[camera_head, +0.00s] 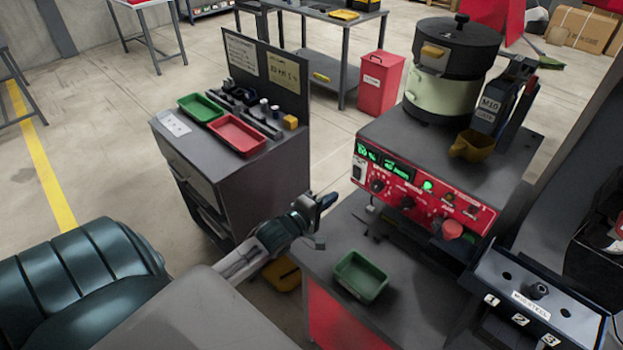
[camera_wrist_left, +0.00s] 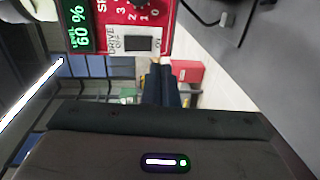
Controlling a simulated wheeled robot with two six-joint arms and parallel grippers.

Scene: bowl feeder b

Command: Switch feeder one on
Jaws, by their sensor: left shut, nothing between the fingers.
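The feeder (camera_head: 440,95) is a pale green bowl with a black top on a grey stand. Its red control panel (camera_head: 400,198) faces me, with lit green displays and a lit green lamp. The panel's dark drive rocker switch (camera_wrist_left: 140,44) lies between OFF and ON labels in the left wrist view; it shows in the head view at the panel's left end (camera_head: 358,170). I cannot tell which side is pressed. My left gripper (camera_head: 326,201) is shut and empty, a little left of the panel; its fingertips (camera_wrist_left: 160,64) appear beside the switch's ON end, apparently not touching. My right gripper is out of view.
A red emergency button (camera_head: 452,229) sits at the panel's lower right. A green tray (camera_head: 361,276) lies on the bench before the panel. A cabinet (camera_head: 205,160) with green and red trays stands left. A numbered box (camera_head: 535,300) is at the lower right.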

